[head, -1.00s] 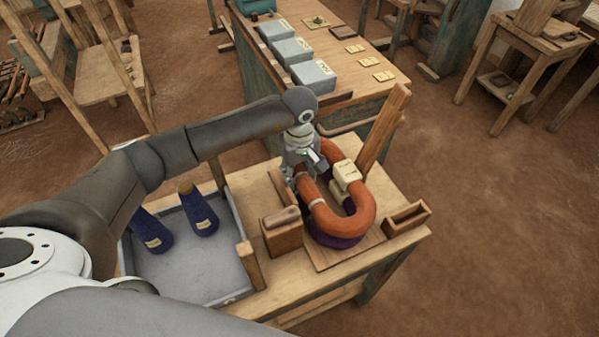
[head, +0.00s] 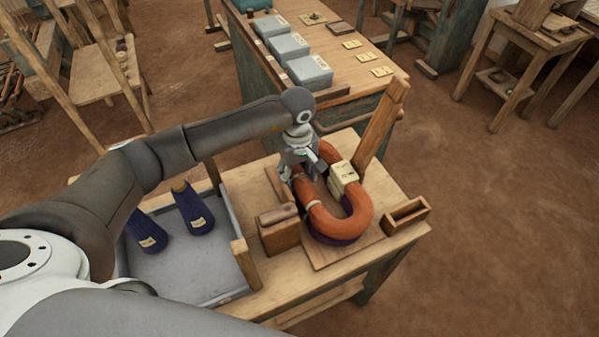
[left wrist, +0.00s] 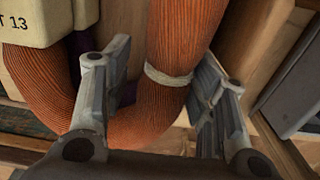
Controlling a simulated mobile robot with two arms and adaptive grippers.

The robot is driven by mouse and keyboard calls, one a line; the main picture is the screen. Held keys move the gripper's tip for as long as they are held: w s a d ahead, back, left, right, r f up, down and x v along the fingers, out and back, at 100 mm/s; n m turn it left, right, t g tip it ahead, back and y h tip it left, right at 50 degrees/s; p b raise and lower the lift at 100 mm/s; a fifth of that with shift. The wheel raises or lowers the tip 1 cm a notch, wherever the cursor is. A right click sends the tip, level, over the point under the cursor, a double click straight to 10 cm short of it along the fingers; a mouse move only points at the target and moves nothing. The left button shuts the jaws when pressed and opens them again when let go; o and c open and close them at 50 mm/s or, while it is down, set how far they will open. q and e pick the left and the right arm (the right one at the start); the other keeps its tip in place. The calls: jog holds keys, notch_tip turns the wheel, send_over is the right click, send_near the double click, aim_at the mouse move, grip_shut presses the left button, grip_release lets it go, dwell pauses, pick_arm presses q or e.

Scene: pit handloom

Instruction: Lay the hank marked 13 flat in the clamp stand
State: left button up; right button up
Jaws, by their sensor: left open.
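The orange hank (head: 340,228) lies as a flat-looking loop on a purple one (head: 338,241) on the clamp stand's wooden board (head: 325,258). Its cream tag (head: 344,178) ends in "13" in the left wrist view (left wrist: 22,22). My left gripper (head: 298,165) is at the far left part of the loop. In the left wrist view my left gripper (left wrist: 165,75) is open, one finger on each side of the orange strand (left wrist: 178,45), near a pale tie. A gap shows beside the strand. My right gripper is not in view.
A wooden block (head: 279,236) stands left of the loop, and a slanted post (head: 381,128) rises behind it. A small open wooden box (head: 407,215) is at right. A grey tray (head: 215,268) holds two dark blue cones. Grey boxes (head: 309,70) stand on the bench behind.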

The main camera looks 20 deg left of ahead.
pick_arm(q)
jog(key=shift+s+a+f, duration=0.15)
jog(key=shift+s+a, duration=0.15)
jog(key=shift+a, duration=0.1)
notch_tip(320, 180, up, 11)
jog(key=shift+w+d+r, duration=0.15)
jog(key=shift+r, duration=0.05)
jog(key=shift+d+r, duration=0.15)
jog(key=shift+r, duration=0.35)
